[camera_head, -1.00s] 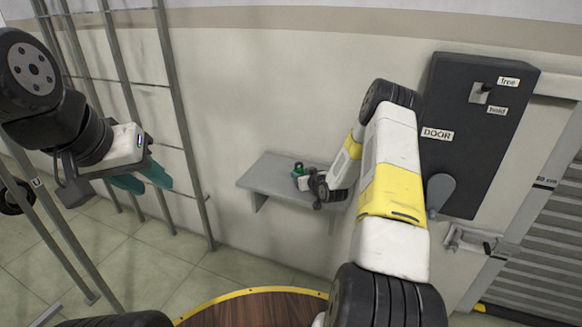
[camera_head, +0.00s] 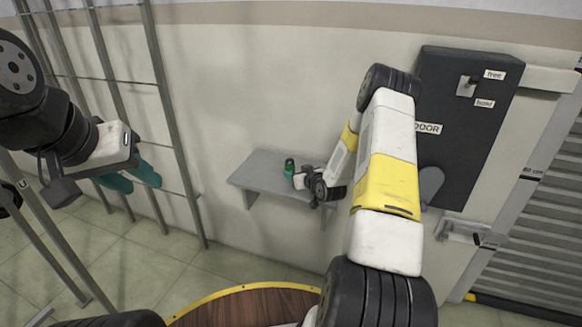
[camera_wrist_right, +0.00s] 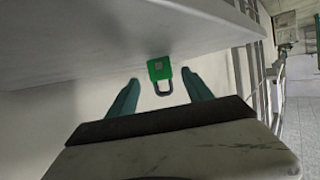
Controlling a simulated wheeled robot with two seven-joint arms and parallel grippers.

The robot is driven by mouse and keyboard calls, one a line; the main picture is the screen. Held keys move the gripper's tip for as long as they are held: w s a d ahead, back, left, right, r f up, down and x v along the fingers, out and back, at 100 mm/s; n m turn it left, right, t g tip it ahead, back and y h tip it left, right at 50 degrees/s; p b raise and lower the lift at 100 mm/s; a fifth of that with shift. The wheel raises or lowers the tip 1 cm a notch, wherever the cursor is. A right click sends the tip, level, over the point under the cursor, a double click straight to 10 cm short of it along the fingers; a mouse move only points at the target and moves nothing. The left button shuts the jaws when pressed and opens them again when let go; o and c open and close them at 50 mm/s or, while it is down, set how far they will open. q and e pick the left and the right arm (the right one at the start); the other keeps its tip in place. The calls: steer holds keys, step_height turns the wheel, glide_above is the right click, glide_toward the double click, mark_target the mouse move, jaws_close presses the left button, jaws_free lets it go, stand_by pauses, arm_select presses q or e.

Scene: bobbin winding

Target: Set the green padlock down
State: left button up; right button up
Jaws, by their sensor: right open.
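The green padlock (camera_wrist_right: 160,68) shows in the right wrist view, its body against the grey shelf surface and its dark shackle pointing towards my right gripper (camera_wrist_right: 162,94). The gripper's two teal fingers are apart, one on each side of the shackle, with visible gaps. In the head view my right gripper (camera_head: 292,174) is at the shelf; the small green shape there is hard to separate into padlock and fingers. My left gripper (camera_head: 131,181) is open and empty at the left, well away from the shelf.
The grey wall shelf (camera_head: 258,170) has bare room left of the padlock. A black door box (camera_head: 465,150) with a lever and labels is on the wall at right, beside a shutter (camera_head: 535,240). A metal rack (camera_head: 165,110) stands at left.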

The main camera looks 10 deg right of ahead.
steer(key=v, duration=0.7)
steer(key=shift+s+r, duration=0.1)
steer(key=shift+s, duration=0.1)
steer(key=shift+s+r, duration=0.15)
steer(key=shift+r, duration=0.1)
steer(key=s+a+r+g+h, duration=0.15)
steer(key=s+r, duration=0.25)
steer(key=r, duration=0.6)
steer(key=s+a+r+g+h, duration=0.15)
steer(key=s+r, duration=0.25)
steer(key=r, duration=0.6)
steer(key=s+a+r+g+y, duration=0.1)
steer(key=s+a+r, duration=0.1)
steer(key=s, duration=0.6)
steer(key=s+a+r+m+g, duration=0.1)
steer(key=s+a+r+g, duration=0.1)
steer(key=s, duration=0.7)
steer(key=s+a+r+g+y, duration=0.1)
steer(key=s+a+r, duration=0.3)
steer(key=s, duration=0.5)
steer(key=shift+r+m+g+y, duration=0.3)
steer(key=shift+r, duration=0.6)
steer(key=shift+s, duration=0.1)
